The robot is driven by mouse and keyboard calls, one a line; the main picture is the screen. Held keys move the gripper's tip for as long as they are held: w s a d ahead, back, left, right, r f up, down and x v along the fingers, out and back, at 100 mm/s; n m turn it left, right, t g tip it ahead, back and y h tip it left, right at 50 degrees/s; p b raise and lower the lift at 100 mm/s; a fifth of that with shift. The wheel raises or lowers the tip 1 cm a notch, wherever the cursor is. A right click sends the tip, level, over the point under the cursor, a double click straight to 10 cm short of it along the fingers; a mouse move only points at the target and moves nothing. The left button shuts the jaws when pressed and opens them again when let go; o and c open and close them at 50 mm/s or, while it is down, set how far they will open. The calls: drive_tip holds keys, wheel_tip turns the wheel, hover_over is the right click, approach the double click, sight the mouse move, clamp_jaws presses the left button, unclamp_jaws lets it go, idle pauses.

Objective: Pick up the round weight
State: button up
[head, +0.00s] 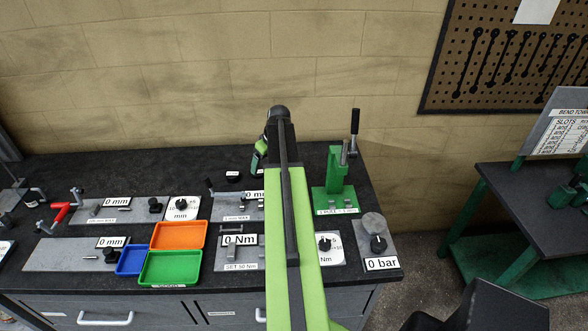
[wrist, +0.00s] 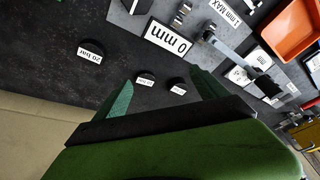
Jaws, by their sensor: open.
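Several short round black pieces with white labels lie on the dark bench top; I cannot tell for sure which is the round weight. In the wrist view, one reads "20 bar" (wrist: 90,52), left of my fingers. Two smaller ones, a left black disc (wrist: 145,82) and a right black disc (wrist: 178,88), lie between and beyond the fingertips; their labels are too small to read. My gripper (wrist: 163,88) is open and empty, its green fingers apart. In the head view a black labelled disc (head: 234,178) lies left of my gripper (head: 259,156); my arm hides others.
A "0 mm" plate with metal fittings (wrist: 168,38) is close above the fingers in the wrist view. An orange tray (head: 178,236), green tray (head: 170,268) and blue tray (head: 131,262) stand left. A green press (head: 335,190) stands right. The wall (head: 200,80) is behind.

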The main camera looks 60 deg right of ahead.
drive_tip(key=s+d+r+h+p, duration=0.1)
drive_tip(key=s+d+r, duration=0.2)
drive_tip(key=s+d, duration=0.85)
drive_tip(key=shift+m+t, duration=0.3)
drive_tip(key=shift+t, duration=0.1)
drive_tip(key=b+x, duration=0.7)
drive_tip(key=x, duration=0.2)
drive_tip(key=w+d+b+x, duration=0.1)
drive_tip(key=b+x, duration=0.3)
drive_tip(key=shift+w+d+f+b, duration=0.1)
drive_tip(key=shift+d+f+b, duration=0.05)
drive_tip(key=shift+b, duration=0.2)
drive_tip(key=b+x, duration=0.5)
drive_tip(key=shift+s+d+f, duration=0.1)
drive_tip(key=shift+s+f, duration=0.05)
drive_tip(key=shift+s, duration=0.05)
drive_tip(key=shift+c, duration=0.2)
clamp_jaws()
